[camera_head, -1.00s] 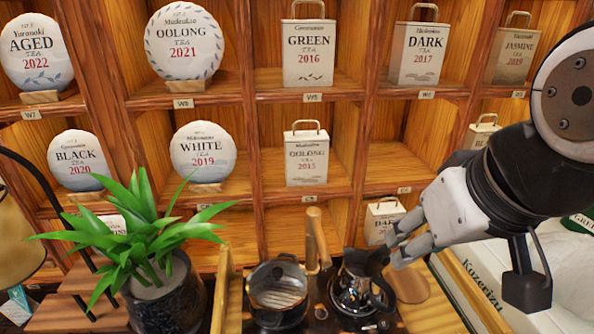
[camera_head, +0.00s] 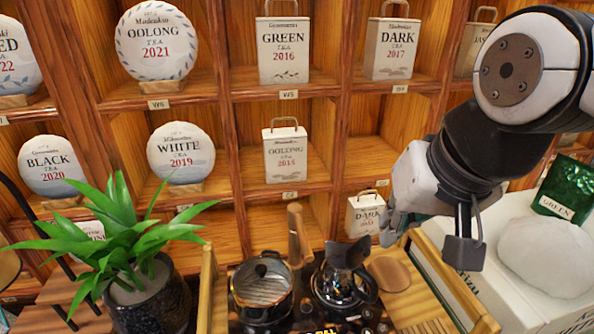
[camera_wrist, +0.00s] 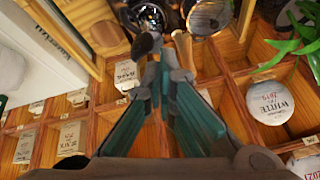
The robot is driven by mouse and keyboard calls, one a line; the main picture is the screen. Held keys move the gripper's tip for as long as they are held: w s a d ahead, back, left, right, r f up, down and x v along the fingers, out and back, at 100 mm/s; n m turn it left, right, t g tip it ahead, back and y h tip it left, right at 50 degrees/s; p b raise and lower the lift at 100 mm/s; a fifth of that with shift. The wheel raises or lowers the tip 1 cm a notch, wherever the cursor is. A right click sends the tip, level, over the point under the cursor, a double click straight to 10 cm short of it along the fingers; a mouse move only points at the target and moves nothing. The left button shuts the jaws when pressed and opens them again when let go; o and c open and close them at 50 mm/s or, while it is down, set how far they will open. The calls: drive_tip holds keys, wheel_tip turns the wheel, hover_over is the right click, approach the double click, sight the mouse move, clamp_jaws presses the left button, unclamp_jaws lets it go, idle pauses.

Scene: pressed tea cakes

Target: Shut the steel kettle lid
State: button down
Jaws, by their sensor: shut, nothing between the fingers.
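The steel kettle (camera_head: 338,288) stands on the tea counter, its dark handle on the right. A dark raised part at its top, apparently the lid (camera_head: 346,254), stands up from the body. The kettle also shows at the top of the wrist view (camera_wrist: 150,17), with a dark part (camera_wrist: 144,42) close to my fingertips. My gripper (camera_head: 388,236) is shut and empty, above and to the right of the kettle in the head view. In the wrist view its fingers (camera_wrist: 164,68) meet and point toward the kettle. I cannot tell whether they touch the lid.
A pot with a glass lid (camera_head: 262,288) stands left of the kettle, and a wooden handle (camera_head: 297,232) rises behind. A potted plant (camera_head: 150,290) is at the left. Shelves with tea cakes and tins stand behind. A white box (camera_head: 455,285) lies at the right.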

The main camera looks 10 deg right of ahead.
sight(362, 254)
drive_tip(key=w+d+f+m+g+p, duration=0.2)
drive_tip(key=w+d+f+m, duration=0.3)
drive_tip(key=m, duration=0.9)
drive_tip(key=w+d+f+m+g+p, duration=0.2)
drive_tip(key=w+d+f+m, duration=0.3)
drive_tip(key=m, duration=0.9)
drive_tip(key=shift+w+a+f+b, duration=0.2)
drive_tip(key=shift+w+a+f, duration=0.2)
drive_tip(key=shift+f, duration=1.55)
drive_tip(key=shift+w+a+f+b, duration=0.25)
drive_tip(key=shift+w+a+f, duration=0.15)
drive_tip(key=shift+f, duration=1.5)
drive_tip(key=shift+w+a+f+b, duration=0.2)
drive_tip(key=shift+w+a+f, duration=0.2)
drive_tip(key=shift+f, duration=1.55)
